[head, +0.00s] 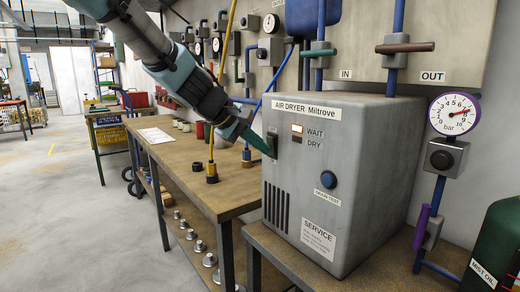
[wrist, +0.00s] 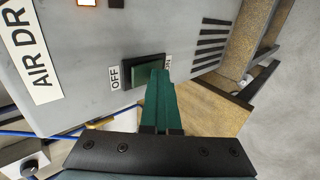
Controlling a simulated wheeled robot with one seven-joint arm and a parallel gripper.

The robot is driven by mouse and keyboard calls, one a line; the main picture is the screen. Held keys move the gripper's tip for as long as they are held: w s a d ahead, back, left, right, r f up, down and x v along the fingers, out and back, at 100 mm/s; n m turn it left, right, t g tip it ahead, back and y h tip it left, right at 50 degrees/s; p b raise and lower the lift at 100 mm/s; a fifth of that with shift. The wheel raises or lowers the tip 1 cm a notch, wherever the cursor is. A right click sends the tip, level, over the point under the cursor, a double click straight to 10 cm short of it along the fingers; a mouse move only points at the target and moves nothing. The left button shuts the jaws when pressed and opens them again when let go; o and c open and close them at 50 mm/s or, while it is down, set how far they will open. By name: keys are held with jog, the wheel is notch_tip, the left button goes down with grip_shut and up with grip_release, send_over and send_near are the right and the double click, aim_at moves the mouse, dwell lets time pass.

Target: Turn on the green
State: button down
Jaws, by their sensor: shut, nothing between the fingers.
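The grey air dryer (head: 345,190) stands on a bench, with a green rocker switch (wrist: 141,72) in a dark frame on its front. The wrist view shows an OFF label (wrist: 115,77) on one side of the switch and a partly covered ON label (wrist: 168,61) on the other. My gripper (wrist: 159,74) is shut and empty, its green fingertips over the switch's ON side. I cannot tell whether they touch it. In the head view, my gripper (head: 268,149) is at the dryer's front left, partly hiding the switch. The WAIT lamp (head: 297,128) glows; the DRY lamp (head: 297,139) is dark.
A blue drain test button (head: 328,179) is lower on the dryer's front. A green valve handle (head: 319,53) and a red-brown one (head: 405,47) are on pipes above. A wooden bench (head: 225,190) stands left. Open floor (head: 70,210) lies further left.

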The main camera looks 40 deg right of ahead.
jog(key=shift+r, duration=0.1)
jog(key=shift+r+p, duration=0.6)
jog(key=shift+r, duration=0.2)
